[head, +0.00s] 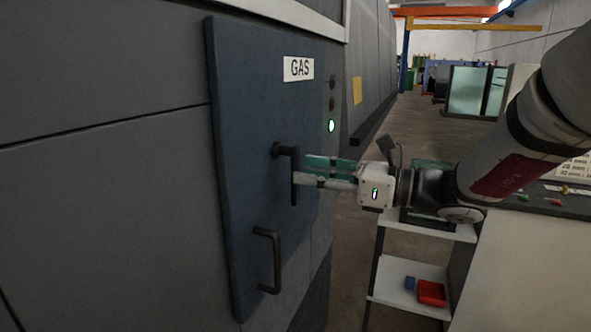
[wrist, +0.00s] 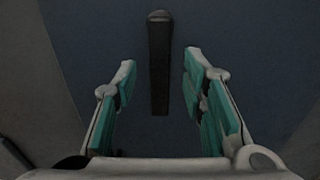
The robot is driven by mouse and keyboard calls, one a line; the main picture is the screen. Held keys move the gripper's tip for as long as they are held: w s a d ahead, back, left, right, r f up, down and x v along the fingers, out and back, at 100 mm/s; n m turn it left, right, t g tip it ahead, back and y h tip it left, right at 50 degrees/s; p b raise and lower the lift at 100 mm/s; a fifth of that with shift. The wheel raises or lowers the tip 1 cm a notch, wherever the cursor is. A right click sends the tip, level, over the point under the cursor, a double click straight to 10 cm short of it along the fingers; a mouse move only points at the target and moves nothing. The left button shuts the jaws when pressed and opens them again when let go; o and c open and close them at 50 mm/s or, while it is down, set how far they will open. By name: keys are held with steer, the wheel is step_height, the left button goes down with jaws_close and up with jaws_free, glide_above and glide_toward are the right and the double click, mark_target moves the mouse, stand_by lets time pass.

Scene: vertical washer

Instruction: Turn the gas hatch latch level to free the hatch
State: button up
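The gas hatch (head: 250,120) is a dark blue panel with a white GAS label (head: 299,68); it looks closed. Its latch lever (head: 295,182) is a dark bar that hangs straight down from a pivot at its upper end. My gripper (head: 306,170) is at the latch, pointing left toward the hatch, with teal-padded fingers. In the wrist view the lever (wrist: 159,65) stands upright between the two fingers (wrist: 160,61), with a visible gap on each side. The gripper is open and holds nothing.
A fixed pull handle (head: 276,260) sits below the latch on the hatch. A green light (head: 331,126) glows beside the hatch. A shelf cart (head: 405,305) with a red bin (head: 431,292) stands below my arm. An open aisle runs toward the back.

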mark_target(295, 205)
steer(key=shift+x, duration=1.85)
jaws_close()
